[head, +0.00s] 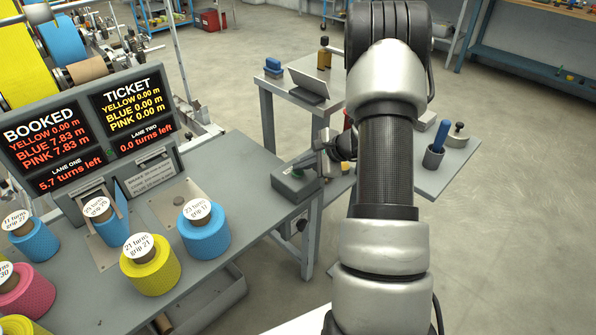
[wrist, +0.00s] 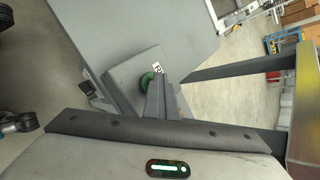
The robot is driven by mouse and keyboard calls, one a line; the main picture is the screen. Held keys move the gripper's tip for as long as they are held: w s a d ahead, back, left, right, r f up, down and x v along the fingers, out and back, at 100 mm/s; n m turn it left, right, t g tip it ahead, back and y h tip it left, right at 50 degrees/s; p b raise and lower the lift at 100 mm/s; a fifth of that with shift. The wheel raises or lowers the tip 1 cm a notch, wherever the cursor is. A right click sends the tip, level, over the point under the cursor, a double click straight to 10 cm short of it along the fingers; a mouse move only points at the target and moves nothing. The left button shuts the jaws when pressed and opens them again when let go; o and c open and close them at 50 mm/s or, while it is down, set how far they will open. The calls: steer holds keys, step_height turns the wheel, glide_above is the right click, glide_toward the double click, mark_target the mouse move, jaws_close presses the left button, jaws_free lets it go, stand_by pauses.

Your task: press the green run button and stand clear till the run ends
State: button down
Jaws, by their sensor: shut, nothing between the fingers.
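The green run button (wrist: 146,80) sits on a grey box (wrist: 125,78) at the edge of the bench. The box also shows in the head view (head: 292,188), at the bench's right corner. My gripper (head: 300,168) is shut and empty, its fingers over the box. In the wrist view the fingertips (wrist: 162,88) overlap the button's right side; I cannot tell whether they touch it. The display (head: 88,140) reads booked blue 7.83 m and pink 7.83 m, ticket all 0.00 m, lane one 5.7 turns left, lane two 0.0.
Labelled blue (head: 206,238), yellow (head: 150,270) and pink (head: 28,293) rolls stand on the bench (head: 232,180). A side table (head: 275,85) behind holds a slanted plate and a bottle. A blue-handled tool in a cup (head: 434,155) stands right of my arm. Open floor lies right.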

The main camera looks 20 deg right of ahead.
mark_target(301, 173)
steer(key=shift+s+r+p, duration=0.1)
steer(key=shift+r+p, duration=1.5)
steer(key=shift+r, duration=1.2)
stand_by(2.7)
